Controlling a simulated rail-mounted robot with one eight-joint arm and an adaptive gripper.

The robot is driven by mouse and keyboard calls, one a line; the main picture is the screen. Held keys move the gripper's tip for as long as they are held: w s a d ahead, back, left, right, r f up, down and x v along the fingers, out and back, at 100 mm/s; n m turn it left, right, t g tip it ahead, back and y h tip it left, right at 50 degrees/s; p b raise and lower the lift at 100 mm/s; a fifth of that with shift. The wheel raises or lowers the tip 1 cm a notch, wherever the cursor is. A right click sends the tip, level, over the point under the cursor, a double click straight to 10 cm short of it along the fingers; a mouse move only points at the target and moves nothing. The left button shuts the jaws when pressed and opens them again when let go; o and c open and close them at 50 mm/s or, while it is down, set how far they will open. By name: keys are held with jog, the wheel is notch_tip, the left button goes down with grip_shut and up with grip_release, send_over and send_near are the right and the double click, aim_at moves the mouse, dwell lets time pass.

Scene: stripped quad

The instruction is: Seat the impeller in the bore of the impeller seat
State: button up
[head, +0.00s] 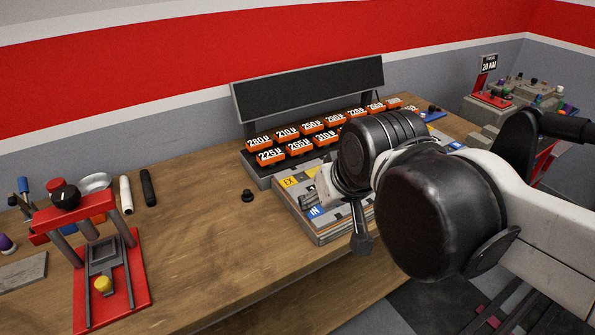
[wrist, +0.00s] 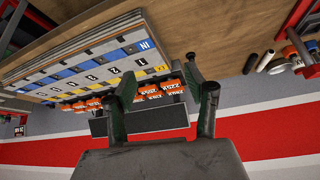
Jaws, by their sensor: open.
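I cannot tell for certain which thing is the impeller or its seat. A small black round part (head: 247,195) stands alone on the bench, left of the flat plate stack. A dark part near the fingertips in the wrist view (wrist: 190,60) looks like the same one. My gripper (wrist: 168,82) is open, with two dark green fingers well apart and nothing held between them. In the head view, the arm hides most of the gripper; a dark finger (head: 361,240) points down over the front of the plate stack. No bore is clearly visible.
The plate stack (head: 318,237) has blue and yellow labels. Behind it stands a rack of orange numbered blocks (head: 270,157) under a dark panel (head: 310,92). A red stand (head: 140,290) with a yellow knob is at front left. Bare bench (head: 205,235) lies between them.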

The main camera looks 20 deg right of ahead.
jog(key=shift+o, duration=0.5)
jog(key=s, duration=0.1)
jog(key=s+f, duration=0.1)
jog(key=shift+s+d+f+t, duration=0.3)
jog(key=shift+s+t, duration=0.1)
jog(key=shift+w, duration=0.1)
